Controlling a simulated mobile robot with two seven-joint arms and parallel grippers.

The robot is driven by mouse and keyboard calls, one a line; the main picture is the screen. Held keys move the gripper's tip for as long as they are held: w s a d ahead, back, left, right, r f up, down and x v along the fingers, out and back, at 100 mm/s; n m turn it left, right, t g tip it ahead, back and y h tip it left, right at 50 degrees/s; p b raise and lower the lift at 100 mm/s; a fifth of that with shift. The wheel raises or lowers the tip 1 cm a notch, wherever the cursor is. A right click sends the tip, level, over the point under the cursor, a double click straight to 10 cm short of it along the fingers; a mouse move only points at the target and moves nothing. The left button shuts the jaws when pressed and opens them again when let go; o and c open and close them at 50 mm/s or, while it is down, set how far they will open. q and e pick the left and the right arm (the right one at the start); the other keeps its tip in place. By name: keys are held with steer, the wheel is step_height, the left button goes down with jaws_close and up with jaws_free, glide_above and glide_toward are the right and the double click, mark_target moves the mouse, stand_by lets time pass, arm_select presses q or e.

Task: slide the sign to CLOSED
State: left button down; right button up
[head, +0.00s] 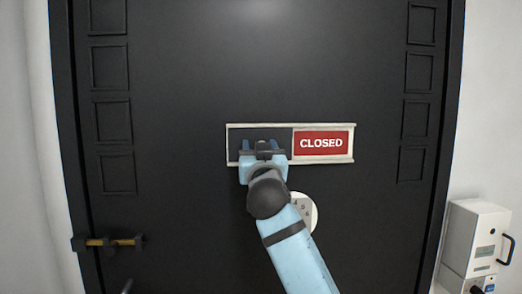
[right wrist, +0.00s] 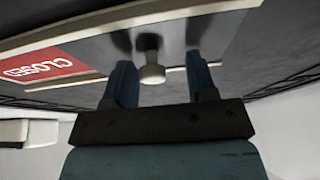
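The sign is a long pale frame (head: 340,127) on a black door. Its right half shows a red panel with CLOSED (head: 321,143) in white. A dark slider plate (head: 240,137) covers the left half. My right gripper (head: 264,146) is in front of the left half. Its fingers (right wrist: 160,85) are open, one on each side of the knob, with gaps visible. My left gripper is not in view.
The black door (head: 190,60) has raised square panels. A brass and black latch (head: 108,242) is at lower left. A round pale dial (head: 307,211) is partly hidden behind my right arm. A white machine (head: 474,240) stands at right by the wall.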

steer(key=shift+d, duration=0.1)
steer(key=b+v, duration=0.3)
steer(key=v, duration=1)
steer(key=shift+s+f+b, duration=0.2)
steer(key=shift+s+b, duration=0.15)
steer(key=shift+s, duration=0.05)
